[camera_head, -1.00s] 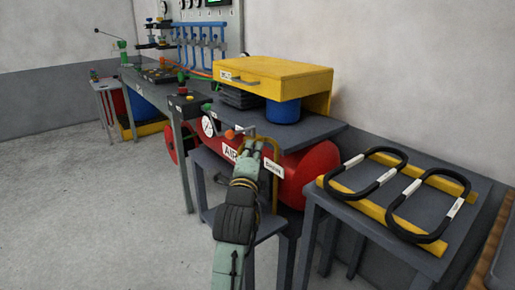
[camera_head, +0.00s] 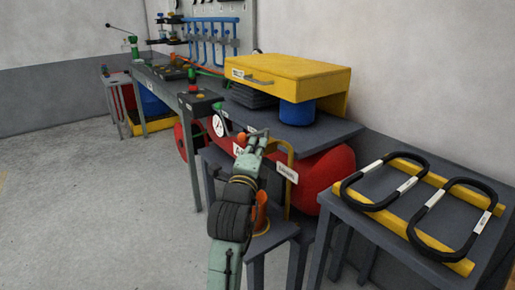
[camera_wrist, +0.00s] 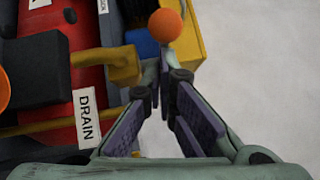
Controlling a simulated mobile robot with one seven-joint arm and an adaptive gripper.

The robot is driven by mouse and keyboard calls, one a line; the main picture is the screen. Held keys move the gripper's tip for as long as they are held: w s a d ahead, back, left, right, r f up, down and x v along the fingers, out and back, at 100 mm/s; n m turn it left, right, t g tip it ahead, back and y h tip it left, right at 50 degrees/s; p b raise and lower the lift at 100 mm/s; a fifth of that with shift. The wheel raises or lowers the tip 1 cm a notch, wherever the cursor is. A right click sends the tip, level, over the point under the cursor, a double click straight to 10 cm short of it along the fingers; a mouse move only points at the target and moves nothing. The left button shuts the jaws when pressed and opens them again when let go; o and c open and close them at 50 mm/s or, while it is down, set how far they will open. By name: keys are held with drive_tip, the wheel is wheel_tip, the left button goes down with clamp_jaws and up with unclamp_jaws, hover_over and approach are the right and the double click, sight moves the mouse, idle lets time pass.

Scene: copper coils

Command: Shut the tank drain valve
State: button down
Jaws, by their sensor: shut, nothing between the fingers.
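The red air tank (camera_head: 325,170) lies under the bench, with a white DRAIN label (camera_head: 287,172) on its near side; the label also shows in the wrist view (camera_wrist: 86,117). A brass-coloured fitting (camera_wrist: 115,66) sits beside the tank in the wrist view. An orange ball knob (camera_wrist: 165,26) is just beyond my fingertips there, and an orange knob (camera_head: 241,139) shows left of my fingers in the head view. My gripper (camera_head: 257,142) is in front of the tank, its fingertips (camera_wrist: 163,88) together and empty. Whether they touch the knob or fitting cannot be told.
A yellow drawer unit (camera_head: 290,72) stands on the bench above the tank. A yellow tube frame (camera_head: 290,195) is close right of my gripper. An orange cone-like object (camera_head: 260,212) is below my wrist. Black-handled racks (camera_head: 430,205) lie at right; the floor at left (camera_head: 100,200) is clear.

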sight(240, 136)
drive_tip(key=shift+w+a+f+m+h+b, duration=0.2)
drive_tip(key=shift+a+m+h+b, duration=0.25)
drive_tip(key=shift+h+b, duration=0.45)
drive_tip(key=w+a+m+g+h+b, duration=0.1)
drive_tip(key=b, duration=0.3)
drive_tip(key=w+a+m+h+b, duration=0.1)
drive_tip(key=h+b, duration=0.1)
drive_tip(key=b, duration=0.2)
drive_tip(key=shift+w+a+f+g, duration=0.15)
drive_tip(key=shift+a+g, duration=0.15)
drive_tip(key=shift+g, duration=0.1)
drive_tip(key=m+g+h+b, duration=0.1)
drive_tip(key=w+m+g+h+b, duration=0.1)
drive_tip(key=h, duration=0.1)
drive_tip(key=m+h+b, duration=0.1)
drive_tip(key=shift+w+a+g, duration=0.25)
drive_tip(key=shift+a+g, duration=0.15)
drive_tip(key=m+g+h, duration=0.1)
drive_tip(key=w+g+h, duration=0.1)
drive_tip(key=m+g+h+b, duration=0.1)
drive_tip(key=shift+w+a+r+m+g, duration=0.15)
drive_tip(key=shift+w+r+m+g, duration=0.15)
drive_tip(key=shift+m, duration=0.05)
drive_tip(key=shift+w+a, duration=0.1)
drive_tip(key=shift+w, duration=0.65)
drive_tip(key=shift+s+b, duration=0.1)
drive_tip(key=shift+b, duration=0.3)
